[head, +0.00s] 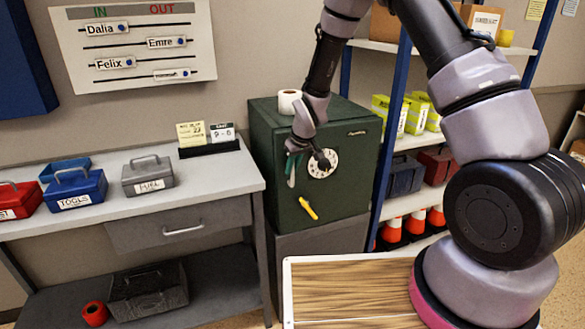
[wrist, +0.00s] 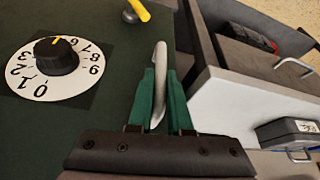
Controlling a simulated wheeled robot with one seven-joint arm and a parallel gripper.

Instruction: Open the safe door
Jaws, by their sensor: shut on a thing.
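The dark green safe (head: 347,202) stands on a grey cabinet in the head view, with no visible gap at its door. A white dial (head: 322,163) with a black knob is on the door; it also shows in the wrist view (wrist: 80,84). A yellow lever (head: 308,208) sits below the dial, slanting down to the right; part of it shows in the wrist view (wrist: 137,10). My gripper (head: 294,160) is at the door's left side. Its green fingers (wrist: 160,85) are shut on a curved silver handle (wrist: 160,62), which they partly hide.
A desk (head: 140,203) with toolboxes stands left of the safe. A paper roll (head: 288,101) sits on the safe. A blue-framed shelf (head: 400,205) stands close on the right. A wood-topped surface (head: 345,285) is in front.

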